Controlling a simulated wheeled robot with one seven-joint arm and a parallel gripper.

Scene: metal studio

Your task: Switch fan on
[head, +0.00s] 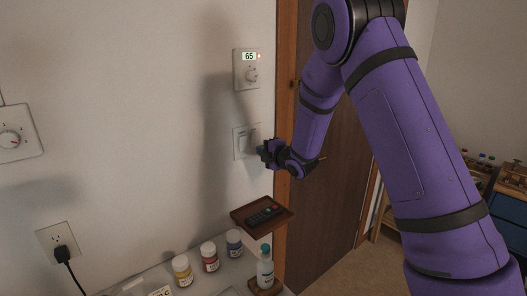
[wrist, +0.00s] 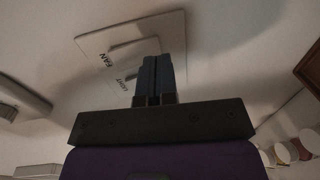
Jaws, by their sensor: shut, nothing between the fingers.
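A white wall plate (head: 240,142) with rocker switches is on the wall beside the door frame. In the wrist view the plate (wrist: 92,43) carries two switches side by side, labelled FAN and LIGHT. The fan switch (wrist: 125,52) is the farther one; my fingers partly cover the light switch. My gripper (wrist: 152,62) is shut and empty, its fingertips right at the plate, overlapping its lower edge in view. In the head view my gripper (head: 262,152) is just right of the plate. I cannot tell whether the fingertips touch a switch, nor which way the fan switch is set.
A thermostat (head: 247,69) reading 65 is above the plate. A small wooden shelf (head: 240,215) with a black remote (head: 265,214) is below. Several jars and a bottle (head: 265,272) stand on the counter. A plugged outlet (head: 58,241) and a dial (head: 12,138) are left. A wooden door (head: 335,170) is right.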

